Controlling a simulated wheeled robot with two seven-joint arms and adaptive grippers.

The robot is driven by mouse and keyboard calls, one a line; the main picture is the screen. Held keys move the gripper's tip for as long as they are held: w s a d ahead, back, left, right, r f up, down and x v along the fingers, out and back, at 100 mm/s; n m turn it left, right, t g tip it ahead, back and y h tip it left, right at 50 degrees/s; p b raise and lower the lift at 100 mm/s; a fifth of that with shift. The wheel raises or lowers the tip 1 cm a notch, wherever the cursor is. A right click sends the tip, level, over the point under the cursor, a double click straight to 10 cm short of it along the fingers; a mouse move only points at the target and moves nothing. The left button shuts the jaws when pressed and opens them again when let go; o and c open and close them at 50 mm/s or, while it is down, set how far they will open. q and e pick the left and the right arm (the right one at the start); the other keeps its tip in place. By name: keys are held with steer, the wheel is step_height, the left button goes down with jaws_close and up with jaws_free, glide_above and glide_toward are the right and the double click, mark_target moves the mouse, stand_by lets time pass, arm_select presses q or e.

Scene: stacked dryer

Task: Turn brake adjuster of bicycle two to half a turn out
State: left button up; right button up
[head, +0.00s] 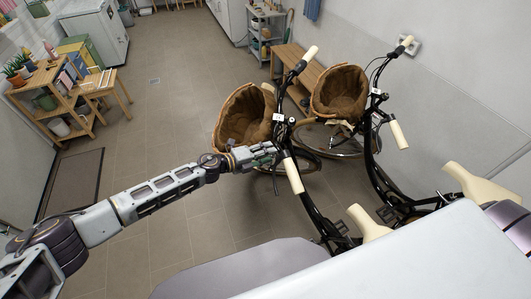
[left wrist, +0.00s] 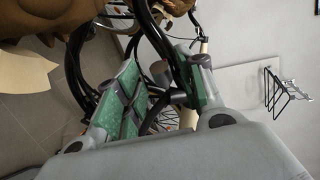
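Two black bicycles with brown baskets and cream grips stand on the right in the head view, the left bicycle (head: 309,208) and the right bicycle (head: 373,165). I cannot tell which is bicycle two; the small white tags are unreadable. My left gripper (head: 277,153) is at the handlebar of the left bicycle, by its near cream grip (head: 292,175). In the left wrist view the green-padded fingers (left wrist: 160,88) are spread apart, with a short grey cylinder (left wrist: 159,73) and black tubing between or behind them. Contact is unclear. I cannot pick out the brake adjuster for certain. My right gripper is out of view.
The left bicycle's basket (head: 243,117) is just beyond my left gripper; the right bicycle's basket (head: 340,93) is farther right. A wooden bench (head: 300,66) stands behind. A wooden shelf (head: 53,98) is at the far left. The tiled floor (head: 165,115) between is clear.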

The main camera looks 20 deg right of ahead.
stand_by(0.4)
arm_select(q)
steer(key=v, duration=1.2)
stand_by(0.5)
steer(key=shift+d, duration=0.1)
stand_by(0.4)
